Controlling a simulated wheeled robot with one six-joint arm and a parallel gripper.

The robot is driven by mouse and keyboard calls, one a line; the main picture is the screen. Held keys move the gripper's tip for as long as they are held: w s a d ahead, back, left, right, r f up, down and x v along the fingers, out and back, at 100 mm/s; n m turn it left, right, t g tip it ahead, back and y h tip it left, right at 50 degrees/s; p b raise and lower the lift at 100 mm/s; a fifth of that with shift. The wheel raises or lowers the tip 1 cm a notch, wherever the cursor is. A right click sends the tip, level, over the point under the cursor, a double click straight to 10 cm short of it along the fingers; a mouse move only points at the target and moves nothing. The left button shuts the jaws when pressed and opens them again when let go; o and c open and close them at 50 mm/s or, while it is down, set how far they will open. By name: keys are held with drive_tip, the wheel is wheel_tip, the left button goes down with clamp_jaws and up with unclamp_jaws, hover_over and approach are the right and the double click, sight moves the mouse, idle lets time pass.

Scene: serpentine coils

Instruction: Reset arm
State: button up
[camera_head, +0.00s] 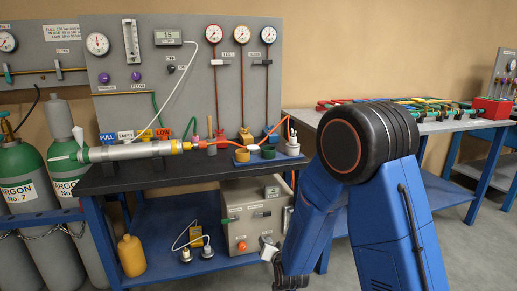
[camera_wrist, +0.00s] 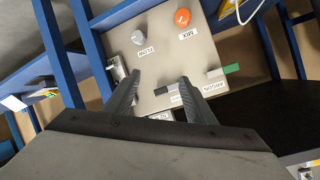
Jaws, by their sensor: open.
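My arm (camera_head: 400,215) is folded, with its blue links and black round joint at the right of the head view. My gripper (camera_wrist: 160,80) shows in the wrist view with its two dark fingers apart and nothing between them. The fingers point toward a grey control box (camera_wrist: 205,60), which appears upside down there. I cannot tell the exact gap to it.
A dark-topped bench (camera_head: 120,182) carries a clamped tube (camera_head: 125,151), coloured bases and labels before a gauge panel (camera_head: 185,90). Green gas cylinders (camera_head: 25,170) stand at left. A yellow bottle (camera_head: 131,255) is on the lower shelf. Another bench (camera_head: 450,126) is behind my arm.

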drive_tip(key=s+d+r+n+g, duration=0.2)
drive_tip(key=s+d+r+g, duration=0.2)
drive_tip(key=s+d+r, duration=1)
drive_tip(key=s+d+r+g+h, duration=0.1)
drive_tip(key=s+d+r, duration=0.1)
drive_tip(key=s, duration=0.7)
drive_tip(key=s+d+r+n+g+h, duration=0.1)
drive_tip(key=s+d+r+g, duration=0.1)
drive_tip(key=s+d, duration=0.3)
drive_tip(key=s+d+r+g, duration=0.1)
drive_tip(key=s+d+r, duration=0.2)
drive_tip(key=s, duration=0.9)
drive_tip(key=shift+s+d+r+n+h, duration=0.15)
drive_tip(key=shift+s+r+n+h, duration=0.15)
drive_tip(key=shift+r+h, duration=0.1)
idle(3.6)
